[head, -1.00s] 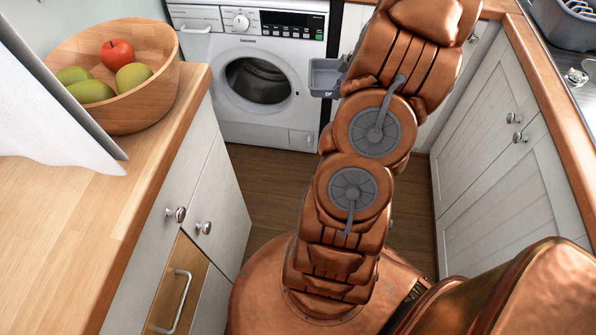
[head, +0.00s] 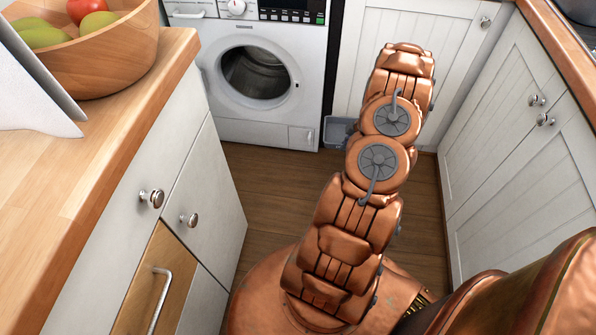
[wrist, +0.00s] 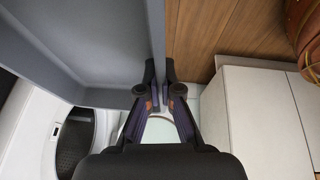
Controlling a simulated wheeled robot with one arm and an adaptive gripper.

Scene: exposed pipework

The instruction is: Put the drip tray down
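The drip tray (head: 336,131) is a grey, shallow box. In the head view it shows beside the far end of my arm, low in front of the cupboard and just right of the washing machine. In the wrist view the tray (wrist: 75,45) fills the upper left. My gripper (wrist: 160,92) is shut on the tray's side wall, one finger on each side. My arm hides the gripper and part of the tray in the head view. I cannot tell whether the tray touches the floor.
The washing machine (head: 258,75) stands at the back left of the tray. White cupboards (head: 515,165) line the right side, and a wooden-topped counter (head: 130,120) is on the left. Bare wooden floor (head: 290,195) lies between them.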

